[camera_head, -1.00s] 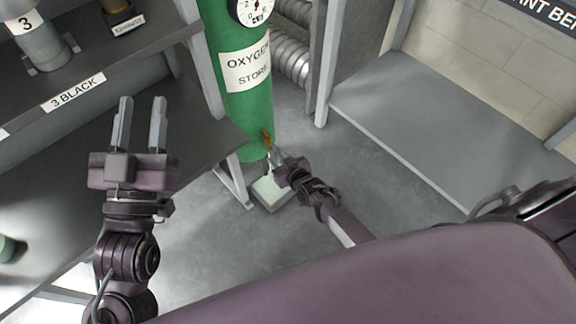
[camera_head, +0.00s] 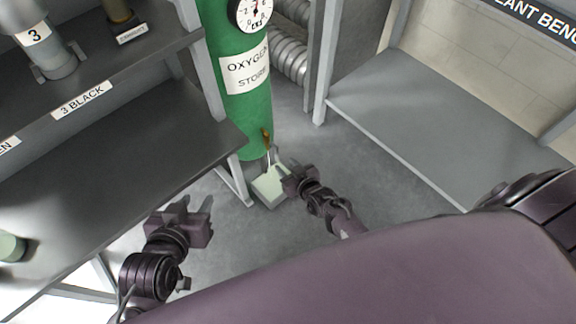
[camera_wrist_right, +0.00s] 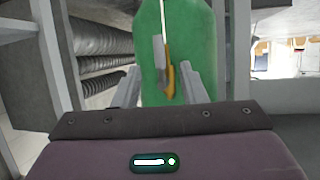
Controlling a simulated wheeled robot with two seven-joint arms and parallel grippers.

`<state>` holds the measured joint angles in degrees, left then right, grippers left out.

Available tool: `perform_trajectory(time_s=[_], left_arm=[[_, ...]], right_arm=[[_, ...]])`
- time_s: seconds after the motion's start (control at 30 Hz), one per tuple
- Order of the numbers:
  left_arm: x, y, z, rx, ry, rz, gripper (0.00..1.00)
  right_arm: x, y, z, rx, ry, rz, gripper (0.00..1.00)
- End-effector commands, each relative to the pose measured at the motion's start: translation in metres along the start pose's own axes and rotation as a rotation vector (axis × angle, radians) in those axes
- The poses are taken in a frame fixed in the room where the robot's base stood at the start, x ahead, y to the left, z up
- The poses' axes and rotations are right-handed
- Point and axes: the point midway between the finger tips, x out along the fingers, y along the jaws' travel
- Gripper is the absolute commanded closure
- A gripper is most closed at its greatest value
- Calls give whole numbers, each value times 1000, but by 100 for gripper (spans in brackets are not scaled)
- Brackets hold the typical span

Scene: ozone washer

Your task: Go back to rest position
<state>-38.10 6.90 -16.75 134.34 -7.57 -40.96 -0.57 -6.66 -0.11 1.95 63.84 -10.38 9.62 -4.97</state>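My left gripper (camera_head: 190,220) is low at the lower left of the head view, in front of the dark shelf. My right gripper (camera_head: 275,163) is near the foot of the green oxygen cylinder (camera_head: 253,115). In the right wrist view its two fingers (camera_wrist_right: 158,85) stand well apart. A grey and yellow lever-like part (camera_wrist_right: 166,68) shows between and beyond them, in front of the green cylinder, with no visible contact. Its orange-yellow part also shows in the head view (camera_head: 266,138).
A dark shelf (camera_head: 120,130) labelled "3 BLACK" stands at the left, holding several containers. A pale block (camera_head: 270,188) lies on the floor below my right gripper. A grey bench (camera_head: 430,120) stands at the right. Ribbed pipes (camera_head: 288,65) run behind the cylinder. Open floor shows in the middle.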

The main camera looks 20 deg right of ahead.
Motion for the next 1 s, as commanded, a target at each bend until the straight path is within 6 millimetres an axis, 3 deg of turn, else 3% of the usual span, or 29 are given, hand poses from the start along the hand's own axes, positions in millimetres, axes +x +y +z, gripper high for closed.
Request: perform_trajectory(time_s=[0.2, 0.77, 0.87, 1.0], left_arm=[[0, 1, 9, -1, -37, 2, 64], [0, 1, 8, -1, -35, 2, 64], [0, 1, 8, -1, -34, 2, 64], [0, 1, 8, -1, -34, 2, 64]], right_arm=[[-2, 0, 0, 0, 0, 0, 62], [-4, -2, -2, -6, -6, -6, 62], [-13, -11, -13, -26, -22, -26, 62], [-40, -38, -42, -68, -72, -81, 62]])
